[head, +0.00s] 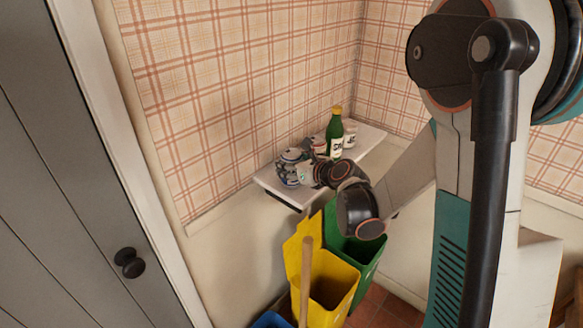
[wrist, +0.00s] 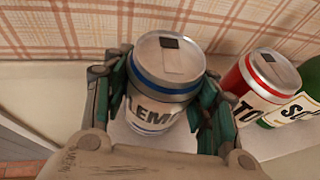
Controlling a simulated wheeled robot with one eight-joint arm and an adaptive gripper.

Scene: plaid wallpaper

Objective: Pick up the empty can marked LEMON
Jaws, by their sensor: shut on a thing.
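The can marked LEMON (wrist: 160,85) is silver with a blue band, and the letters "LEM" show in the wrist view. It stands upright between my gripper's fingers. My gripper (wrist: 160,105) is shut on it, with a green-padded finger on each side. In the head view my gripper (head: 303,170) is at the near left end of the white shelf (head: 368,140), and the can (head: 291,157) is partly hidden by the fingers. I cannot tell whether the can's base touches the shelf.
A red can marked "TO" (wrist: 262,84) stands right of the LEMON can. A green bottle with a yellow cap (head: 335,130) and another can (head: 350,134) stand farther along. Yellow (head: 331,283) and green (head: 366,252) bins are below. The plaid wall is close behind.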

